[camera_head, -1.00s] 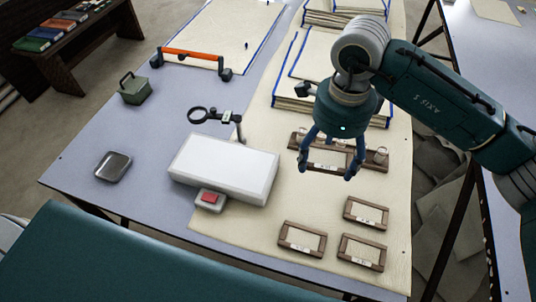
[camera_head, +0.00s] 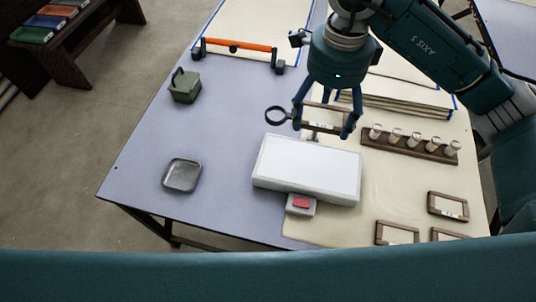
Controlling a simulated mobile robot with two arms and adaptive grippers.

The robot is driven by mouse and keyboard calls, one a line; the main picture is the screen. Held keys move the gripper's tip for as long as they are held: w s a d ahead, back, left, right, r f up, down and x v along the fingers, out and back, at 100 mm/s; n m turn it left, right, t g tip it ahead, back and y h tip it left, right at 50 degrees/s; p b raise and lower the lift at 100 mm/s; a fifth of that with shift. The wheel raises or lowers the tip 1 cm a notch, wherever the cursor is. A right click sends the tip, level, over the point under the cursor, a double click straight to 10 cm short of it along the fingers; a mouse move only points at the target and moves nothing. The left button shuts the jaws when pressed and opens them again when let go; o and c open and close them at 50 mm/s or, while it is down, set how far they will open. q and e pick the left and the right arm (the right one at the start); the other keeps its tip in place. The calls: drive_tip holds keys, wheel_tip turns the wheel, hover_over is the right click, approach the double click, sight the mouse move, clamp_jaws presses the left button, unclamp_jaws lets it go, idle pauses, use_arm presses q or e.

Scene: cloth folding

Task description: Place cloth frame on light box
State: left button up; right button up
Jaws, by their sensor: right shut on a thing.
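My right gripper (camera_head: 323,126) is shut on a small wooden cloth frame (camera_head: 322,127) with a pale centre and a small label. It holds the frame just behind the back edge of the light box as seen in the head view; the exact height is hard to tell. The light box (camera_head: 307,168) is a white slab with a bare top, and a small unit with a red button (camera_head: 301,203) is at its front. Other cloth frames lie at the front right: one at the right (camera_head: 448,205), and two partly cut off (camera_head: 396,232). My left gripper is not in view.
A ring magnifier (camera_head: 278,116) stands close to the left of the held frame. A rack of several glass vials (camera_head: 410,144) stands to the right. A metal tray (camera_head: 182,175), a green box (camera_head: 185,86) and an orange-handled bar (camera_head: 238,46) are on the left part of the table.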

wheel_tip(320, 180, down, 7)
drive_tip(key=p, duration=0.2)
hover_over(309, 168)
wheel_tip(309, 168, down, 8)
drive_tip(key=shift+s+r, duration=0.15)
drive_tip(key=shift+r, duration=0.05)
drive_tip(key=shift+f, duration=0.55)
wheel_tip(309, 168, down, 4)
drive_tip(key=shift+f+p, duration=0.1)
drive_tip(key=shift+p, duration=0.4)
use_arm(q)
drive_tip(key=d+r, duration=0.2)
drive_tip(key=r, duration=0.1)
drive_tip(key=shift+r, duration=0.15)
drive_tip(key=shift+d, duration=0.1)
